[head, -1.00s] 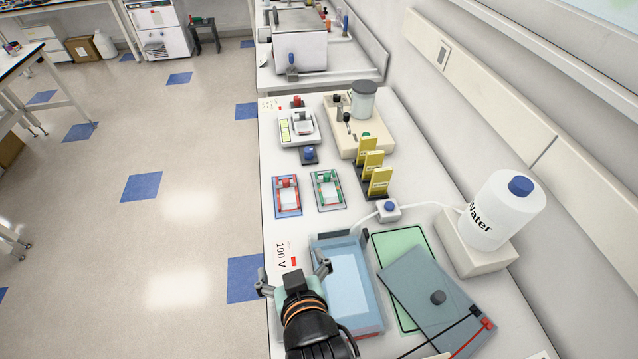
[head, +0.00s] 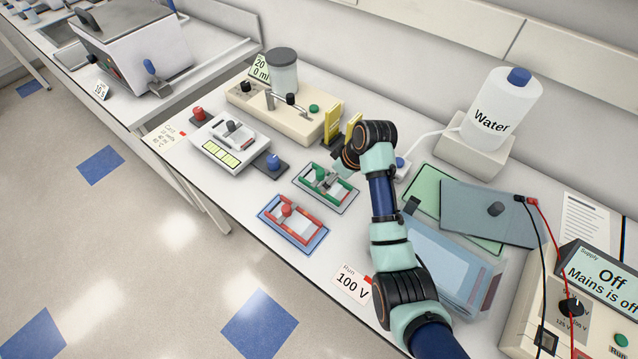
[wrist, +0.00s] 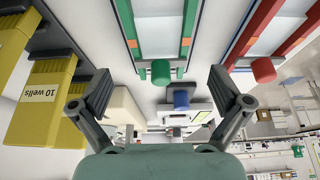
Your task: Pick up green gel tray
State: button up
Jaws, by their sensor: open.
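A red gel tray (head: 290,222) lies just in front. Yellow combs (head: 332,122) stand close behind my wrist, also at the left of the wrist view (wrist: 40,100). A scale (head: 228,144) is to the left. The blue gel box (head: 440,255) lies right of my arm.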

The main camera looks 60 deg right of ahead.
jog(key=x, duration=0.2)
jog(key=b+x, duration=0.1)
jog(key=x, duration=0.2)
jog(key=shift+w+d+f, duration=0.1)
jog(key=shift+w+f, duration=0.15)
jog(key=shift+w, duration=0.15)
jog(key=shift+r, duration=0.1)
jog(key=c, duration=1.2)
notch_tip(320, 180, up, 20)
jog(key=p, duration=0.3)
